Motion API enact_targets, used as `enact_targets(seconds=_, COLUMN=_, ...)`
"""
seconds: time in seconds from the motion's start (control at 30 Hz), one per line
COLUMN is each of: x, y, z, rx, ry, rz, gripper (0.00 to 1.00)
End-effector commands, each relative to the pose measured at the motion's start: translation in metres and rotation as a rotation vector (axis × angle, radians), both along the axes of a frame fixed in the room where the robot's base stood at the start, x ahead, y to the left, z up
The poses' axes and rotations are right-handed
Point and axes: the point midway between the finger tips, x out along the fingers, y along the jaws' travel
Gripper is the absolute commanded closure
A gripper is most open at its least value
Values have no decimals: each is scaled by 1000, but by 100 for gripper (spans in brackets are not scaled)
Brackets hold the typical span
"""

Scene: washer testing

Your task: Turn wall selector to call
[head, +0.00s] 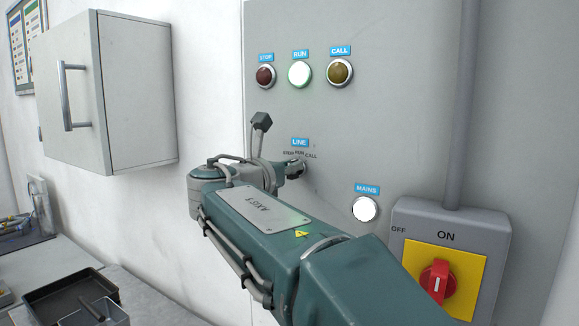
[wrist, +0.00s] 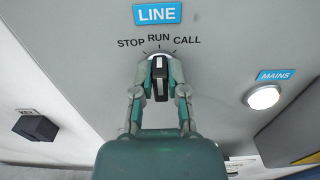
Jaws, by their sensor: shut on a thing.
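The wall selector (wrist: 160,77) is a dark knob with a white pointer line, below the blue LINE label (wrist: 157,14). STOP, RUN and CALL are marked around it, and its pointer stands straight up at RUN. My gripper (wrist: 160,84) has one finger on each side of the knob and is shut on it. In the head view, the LINE label (head: 300,142) shows above my wrist, and the selector is mostly hidden by my gripper (head: 295,169). The green RUN lamp (head: 300,74) is lit; the STOP lamp (head: 265,76) and CALL lamp (head: 340,72) are dark.
The lit white MAINS lamp (head: 365,208) and the red mains switch (head: 438,279) on its yellow plate, at ON, are right of the selector. A black block (wrist: 37,127) sticks out at the left. A wall cabinet (head: 105,92) and dark tray (head: 80,290) stand left, away from my arm.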

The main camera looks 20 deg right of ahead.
Motion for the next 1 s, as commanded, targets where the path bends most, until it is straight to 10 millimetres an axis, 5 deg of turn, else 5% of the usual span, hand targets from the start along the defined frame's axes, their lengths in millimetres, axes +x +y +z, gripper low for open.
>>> enact_targets(seconds=0.37, x=0, y=0, z=0, rx=59, ry=-91, rz=4, gripper=100)
enact_targets(seconds=1.0, x=-5, y=-3, z=-2, rx=340, ry=-515, rz=4, gripper=100)
